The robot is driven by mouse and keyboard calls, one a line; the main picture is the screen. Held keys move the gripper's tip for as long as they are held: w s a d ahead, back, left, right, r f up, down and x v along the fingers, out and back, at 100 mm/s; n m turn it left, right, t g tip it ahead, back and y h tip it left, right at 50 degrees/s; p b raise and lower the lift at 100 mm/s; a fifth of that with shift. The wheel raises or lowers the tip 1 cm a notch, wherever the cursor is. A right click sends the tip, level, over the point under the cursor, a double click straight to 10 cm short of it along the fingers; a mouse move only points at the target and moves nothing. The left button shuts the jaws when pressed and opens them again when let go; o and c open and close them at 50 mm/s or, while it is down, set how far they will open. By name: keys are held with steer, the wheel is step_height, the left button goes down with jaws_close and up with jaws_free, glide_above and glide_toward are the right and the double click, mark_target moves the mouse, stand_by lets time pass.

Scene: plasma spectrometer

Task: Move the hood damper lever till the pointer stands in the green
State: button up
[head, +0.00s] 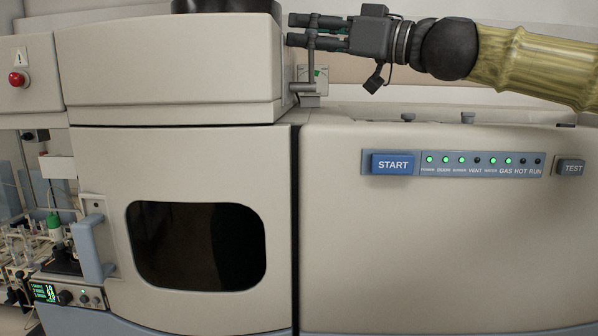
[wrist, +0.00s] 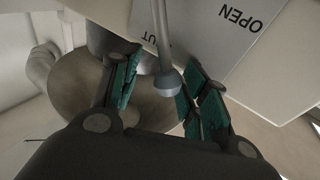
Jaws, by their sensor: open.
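The hood damper lever (head: 311,58) is a thin grey rod standing up beside the hood box at the top middle of the head view. In the wrist view the lever (wrist: 161,40) ends in a round grey knob (wrist: 168,82). A pale plate (wrist: 235,30) behind it reads OPEN, with a second word partly hidden.
The beige hood box (head: 165,75) stands just left of the lever. The instrument's flat top (head: 430,117) lies below my arm, with small dark knobs on it. The front panel has a blue START button (head: 392,163) and green lights. A red button (head: 17,79) is at far left.

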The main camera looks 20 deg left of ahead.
steer(key=shift+w+a+r+m+h+p, duration=0.15)
steer(key=shift+w+r+m+h+p, duration=0.3)
steer(key=shift+p, duration=1.55)
